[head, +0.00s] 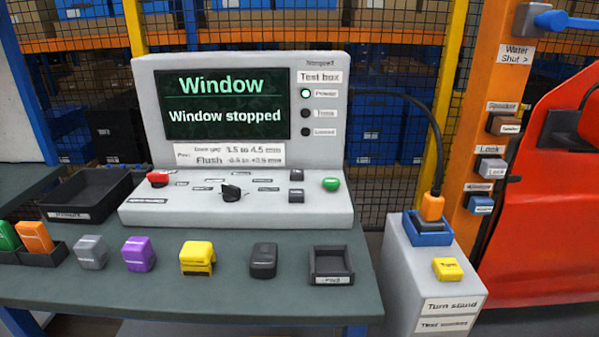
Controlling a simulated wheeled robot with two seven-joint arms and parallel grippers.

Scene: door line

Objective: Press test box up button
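The test box (340,120) is a light grey console standing on the table. Its screen (225,105) reads "Window" and "Window stopped". On its sloped panel, two small dark buttons sit one above the other right of centre: the upper button (296,174) and the lower button (296,195). Their labels are too small to read, so I cannot tell from lettering which is up. A black rotary knob (231,192), a red button (158,178) and a green button (331,184) are on the same panel. The Power lamp is lit. Neither of my grippers is in view.
Grey, purple, yellow and black blocks (138,254) and a small dark tray (331,265) stand along the table front. A black bin (85,194) is left of the box. A grey turn stand (425,280) with a cabled orange plug (432,207) and a red door (545,210) are right.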

